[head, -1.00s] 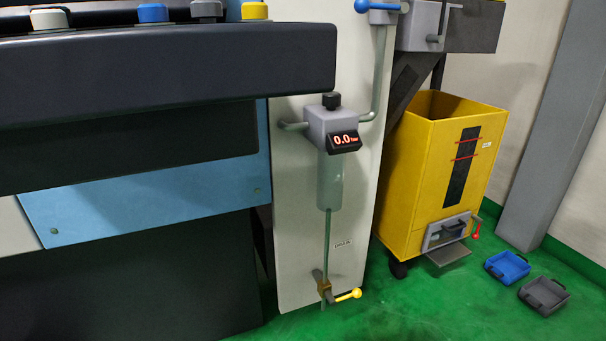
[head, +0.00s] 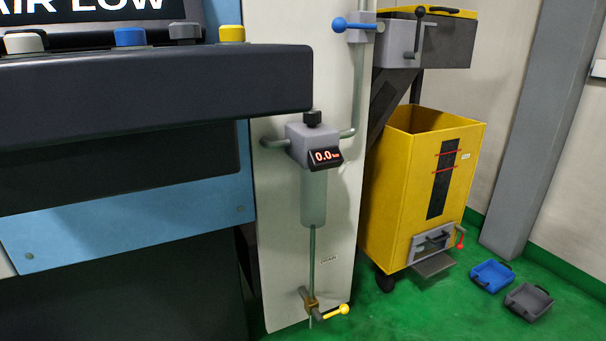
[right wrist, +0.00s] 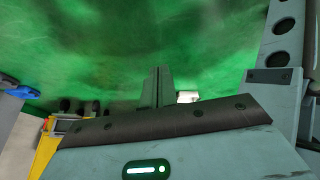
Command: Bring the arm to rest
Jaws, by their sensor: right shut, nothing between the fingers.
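My right gripper (right wrist: 158,84) shows in the right wrist view, with its dark fingers together and nothing between them. Green floor fills the view behind it, with no object at the fingertips. My arms and grippers do not show in the head view, and my left gripper is in neither view.
A dark console (head: 150,90) with coloured buttons juts in at the left. A pale panel (head: 280,230) carries a regulator reading 0.0 (head: 326,156), a blue-handled valve (head: 352,25) and a yellow drain lever (head: 338,311). A yellow bin (head: 400,190), blue tray (head: 491,276) and grey tray (head: 529,301) stand right.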

